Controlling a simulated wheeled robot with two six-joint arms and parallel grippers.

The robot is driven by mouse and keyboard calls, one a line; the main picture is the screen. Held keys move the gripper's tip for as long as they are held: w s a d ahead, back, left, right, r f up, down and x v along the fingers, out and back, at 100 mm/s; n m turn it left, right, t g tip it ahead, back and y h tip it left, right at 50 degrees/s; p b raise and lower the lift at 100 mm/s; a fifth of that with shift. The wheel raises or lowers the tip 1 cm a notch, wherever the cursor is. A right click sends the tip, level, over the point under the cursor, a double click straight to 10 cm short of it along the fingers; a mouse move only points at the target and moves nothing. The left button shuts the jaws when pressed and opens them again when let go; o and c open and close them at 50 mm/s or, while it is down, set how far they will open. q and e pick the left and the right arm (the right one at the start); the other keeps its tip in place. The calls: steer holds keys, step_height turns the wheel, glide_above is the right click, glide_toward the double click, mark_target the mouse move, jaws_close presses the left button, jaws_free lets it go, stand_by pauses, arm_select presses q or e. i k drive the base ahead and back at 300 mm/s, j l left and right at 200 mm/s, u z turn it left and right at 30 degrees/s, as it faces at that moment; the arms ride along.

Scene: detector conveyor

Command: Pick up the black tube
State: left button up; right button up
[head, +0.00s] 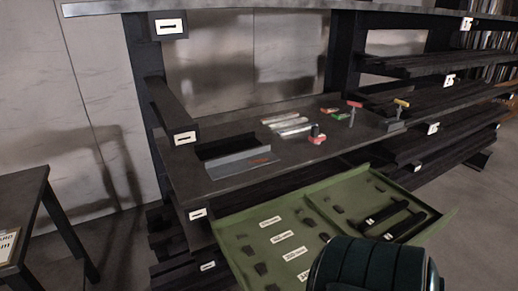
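Two black tube-shaped pieces lie side by side in the right part of a green tray: one black tube (384,214) is farther back, and another black tube (408,225) is nearer. I cannot tell from this view which one the task names. The green tray (238,230) stands in front of the shelf, with white labels and several small dark holders on it. Neither of my grippers is in view.
A dark rounded body at the bottom centre hides the tray's near edge. The shelf board (215,180) behind holds a grey angled holder (240,163), silver bars (288,124) and small coloured tools. A dark table (22,190) stands at left. Floor shows at right.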

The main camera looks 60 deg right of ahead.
mark_target(393, 235)
steer(key=z, duration=2.9)
